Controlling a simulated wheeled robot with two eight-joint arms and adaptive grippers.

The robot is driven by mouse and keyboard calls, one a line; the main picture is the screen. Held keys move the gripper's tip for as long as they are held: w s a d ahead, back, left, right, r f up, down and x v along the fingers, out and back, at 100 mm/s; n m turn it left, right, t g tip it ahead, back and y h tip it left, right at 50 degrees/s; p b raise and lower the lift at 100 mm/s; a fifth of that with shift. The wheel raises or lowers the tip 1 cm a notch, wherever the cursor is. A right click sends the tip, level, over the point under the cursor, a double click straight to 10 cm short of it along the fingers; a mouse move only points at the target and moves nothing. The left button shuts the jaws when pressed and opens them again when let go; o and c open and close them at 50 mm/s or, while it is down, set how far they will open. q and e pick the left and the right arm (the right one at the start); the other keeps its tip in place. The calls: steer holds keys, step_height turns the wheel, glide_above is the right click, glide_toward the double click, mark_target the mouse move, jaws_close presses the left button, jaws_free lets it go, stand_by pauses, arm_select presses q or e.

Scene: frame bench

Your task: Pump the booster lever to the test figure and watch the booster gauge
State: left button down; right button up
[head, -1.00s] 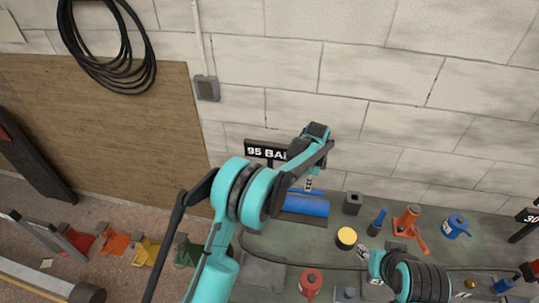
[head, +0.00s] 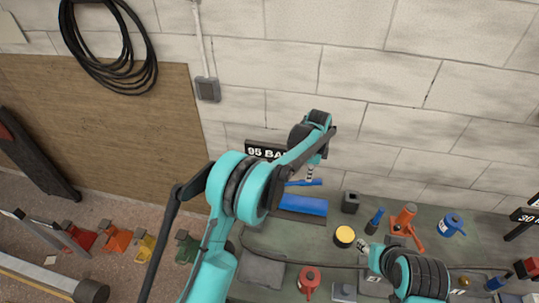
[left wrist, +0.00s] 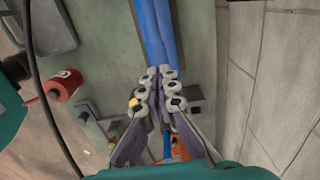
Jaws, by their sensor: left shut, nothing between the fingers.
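The blue booster (head: 303,206) lies on the bench against the wall, with a thin blue lever (head: 304,183) just above its body. My left gripper (head: 310,174) is at the lever from above, fingers shut and empty. In the left wrist view its fingertips (left wrist: 164,72) meet in front of the blue lever and body (left wrist: 155,32); I cannot tell whether they touch the lever. A black sign (head: 264,152) reading "95 BA" is partly hidden by my left arm. I cannot make out the booster gauge. My right gripper (head: 364,246) shows small at the lower right, its jaws unclear.
A red can (head: 309,277) is nearer the front. A "30" sign (head: 524,216) stands at far right. The wall is close behind.

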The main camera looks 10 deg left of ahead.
stand_by(0.3)
arm_select(q)
step_height(320, 180, down, 7)
steer(key=b, duration=0.5)
steer(key=shift+f, duration=0.1)
steer(key=shift+r+p, duration=1.95)
steer(key=shift+r, duration=1.75)
steer(key=shift+r+p, duration=1.45)
steer(key=shift+r, duration=1)
steer(key=shift+f, duration=0.1)
